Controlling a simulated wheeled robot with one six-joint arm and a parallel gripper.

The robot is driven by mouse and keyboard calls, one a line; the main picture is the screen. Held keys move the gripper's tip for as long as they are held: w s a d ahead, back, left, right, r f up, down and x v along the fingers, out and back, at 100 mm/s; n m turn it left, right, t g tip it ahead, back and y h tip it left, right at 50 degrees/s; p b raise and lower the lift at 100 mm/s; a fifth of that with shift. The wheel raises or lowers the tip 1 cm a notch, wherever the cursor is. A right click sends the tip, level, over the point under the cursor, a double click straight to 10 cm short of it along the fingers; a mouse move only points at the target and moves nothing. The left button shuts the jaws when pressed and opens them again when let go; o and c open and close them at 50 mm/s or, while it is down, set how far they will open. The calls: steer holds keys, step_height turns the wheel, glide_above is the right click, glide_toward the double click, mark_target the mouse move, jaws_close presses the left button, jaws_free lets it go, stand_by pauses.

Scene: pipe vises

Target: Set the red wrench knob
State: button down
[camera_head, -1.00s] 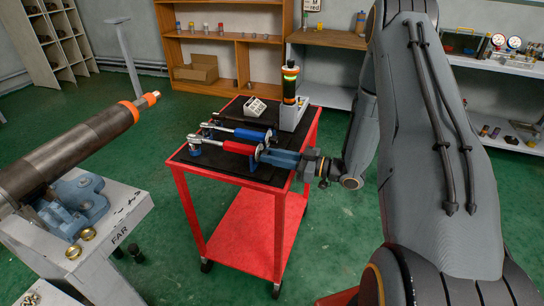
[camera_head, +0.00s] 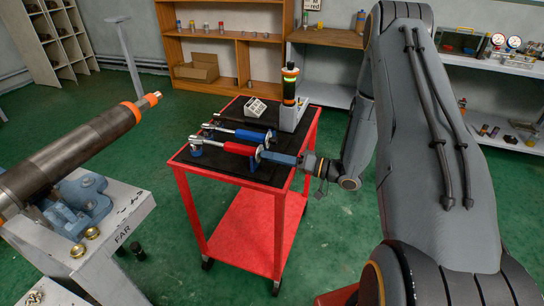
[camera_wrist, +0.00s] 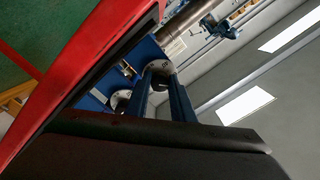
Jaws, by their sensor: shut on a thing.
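The red-handled wrench (camera_head: 237,149) lies across the black top of the red cart, its metal head at the left on a blue support. Its knob, with a pale round disc (camera_head: 258,155), is at the right end. My gripper (camera_head: 264,156) comes from the right, level with the wrench, and its blue fingers are shut on the knob.
A blue-handled wrench (camera_head: 240,134) lies parallel just behind. A tester (camera_head: 289,95) with a green-lit ring and a white block (camera_head: 255,107) stand at the cart's back. A large pipe (camera_head: 70,150) in a vise is at left. Green floor is clear around the cart.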

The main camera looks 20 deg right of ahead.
steer(key=m, duration=0.4)
steer(key=shift+m+p, duration=0.3)
steer(key=shift+p, duration=0.05)
steer(key=shift+m, duration=1.9)
steer(key=c, duration=1.5)
jaws_free()
steer(key=shift+b+v, duration=0.9)
steer(key=shift+v, duration=3.05)
